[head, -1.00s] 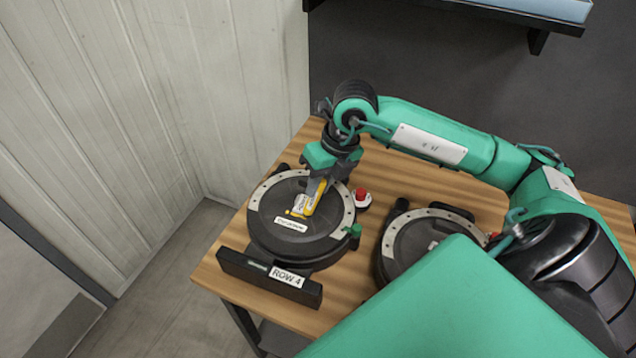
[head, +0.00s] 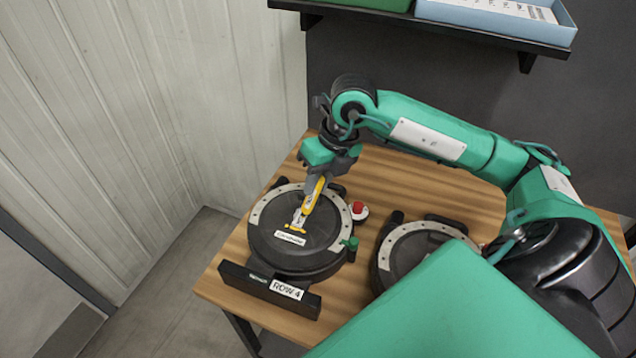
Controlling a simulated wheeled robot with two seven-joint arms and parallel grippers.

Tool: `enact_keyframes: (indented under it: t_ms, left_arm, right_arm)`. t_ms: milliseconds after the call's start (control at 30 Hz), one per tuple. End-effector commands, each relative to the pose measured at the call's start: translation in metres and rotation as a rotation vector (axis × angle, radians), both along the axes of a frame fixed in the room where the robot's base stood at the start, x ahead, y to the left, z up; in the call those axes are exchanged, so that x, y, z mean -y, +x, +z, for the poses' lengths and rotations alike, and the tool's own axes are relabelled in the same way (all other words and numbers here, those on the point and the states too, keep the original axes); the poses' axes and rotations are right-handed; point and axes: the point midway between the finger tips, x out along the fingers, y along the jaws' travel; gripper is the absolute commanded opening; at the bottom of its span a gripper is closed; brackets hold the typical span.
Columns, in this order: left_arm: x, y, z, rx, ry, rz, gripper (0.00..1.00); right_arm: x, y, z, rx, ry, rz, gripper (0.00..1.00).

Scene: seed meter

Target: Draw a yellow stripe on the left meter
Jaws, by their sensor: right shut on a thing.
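The left meter (head: 270,238) is a round dark housing with a pale dotted rim, a white label and a "ROW 4" sign in front. A short yellow mark (head: 293,229) shows on its face just above the label, beside a small white patch. My right gripper (head: 315,183) is above the far part of the meter, shut on a yellow marker (head: 314,195) that points down at the face. I cannot tell whether its tip touches. My left gripper is not in view.
A second meter (head: 386,252) stands to the right, partly hidden by my green arm parts. A red button (head: 358,207) on a white base sits beside the left meter. A wall shelf (head: 440,36) holds a blue tray (head: 500,14). The wooden table (head: 228,267) meets a pale wall at left.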

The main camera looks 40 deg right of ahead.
Motion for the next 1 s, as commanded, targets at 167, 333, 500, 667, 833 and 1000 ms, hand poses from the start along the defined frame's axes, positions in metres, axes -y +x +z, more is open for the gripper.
enact_keyframes:
  t_ms: [167, 333, 500, 667, 833, 1000]
  left_arm:
    - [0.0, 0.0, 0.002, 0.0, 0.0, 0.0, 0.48]
    - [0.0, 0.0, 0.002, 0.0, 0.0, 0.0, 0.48]
    - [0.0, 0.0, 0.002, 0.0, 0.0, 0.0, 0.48]
    - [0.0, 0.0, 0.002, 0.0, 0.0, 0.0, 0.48]
    - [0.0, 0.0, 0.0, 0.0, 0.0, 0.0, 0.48]
    - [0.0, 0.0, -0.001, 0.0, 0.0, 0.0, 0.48]
  right_arm:
    - [0.0, 0.0, 0.004, -0.001, 0.0, 0.0, 0.0]
    - [0.0, 0.0, 0.004, 0.0, 0.0, 0.0, 0.0]
    - [0.0, 0.0, 0.004, 0.0, 0.0, 0.0, 0.0]
    - [-0.003, 0.005, 0.005, 0.002, 0.004, 0.001, 0.0]
    - [-0.011, 0.023, 0.009, 0.005, 0.006, 0.001, 0.0]
    - [-0.019, 0.037, 0.013, 0.001, 0.005, 0.0, 0.0]
